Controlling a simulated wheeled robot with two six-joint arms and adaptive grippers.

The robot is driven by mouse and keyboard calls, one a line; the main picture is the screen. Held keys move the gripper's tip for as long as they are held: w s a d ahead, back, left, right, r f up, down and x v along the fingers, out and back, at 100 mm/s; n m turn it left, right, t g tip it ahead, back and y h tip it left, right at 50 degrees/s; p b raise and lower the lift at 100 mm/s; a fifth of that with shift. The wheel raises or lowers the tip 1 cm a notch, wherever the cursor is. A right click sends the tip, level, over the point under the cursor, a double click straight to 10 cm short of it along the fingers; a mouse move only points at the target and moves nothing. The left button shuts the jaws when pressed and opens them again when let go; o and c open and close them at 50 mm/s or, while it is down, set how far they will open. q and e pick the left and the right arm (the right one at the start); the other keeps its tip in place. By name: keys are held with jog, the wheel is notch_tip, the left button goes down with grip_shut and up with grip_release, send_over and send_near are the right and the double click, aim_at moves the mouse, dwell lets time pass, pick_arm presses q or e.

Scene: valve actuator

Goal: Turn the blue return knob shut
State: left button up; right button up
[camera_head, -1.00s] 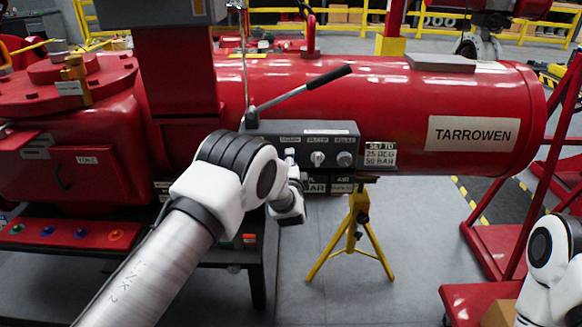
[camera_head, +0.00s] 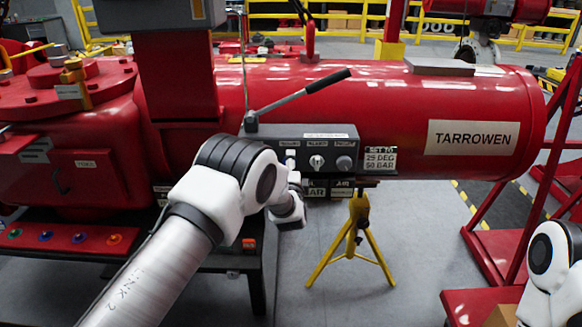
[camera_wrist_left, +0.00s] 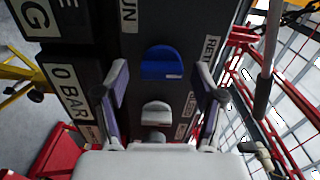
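The blue return knob (camera_wrist_left: 161,63) sits on the dark face of the control box in the left wrist view, beside a label that is partly cut off. My left gripper (camera_wrist_left: 161,79) is open, with one finger on each side of the blue knob and visible gaps between. A pale grey knob (camera_wrist_left: 156,112) also lies between the fingers, nearer the palm. In the head view the control box (camera_head: 268,139) is on the red cylinder; my left wrist is just below it, and its fingers cannot be made out there. My right gripper is out of view.
A long black-handled lever (camera_head: 290,101) rises above the box. A setting sign (camera_head: 380,160) is at its right. A yellow stand (camera_head: 352,240) is below. The red cylinder (camera_head: 390,105) fills the back.

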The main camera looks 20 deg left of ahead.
pick_arm(q)
jog(key=v, duration=1.2)
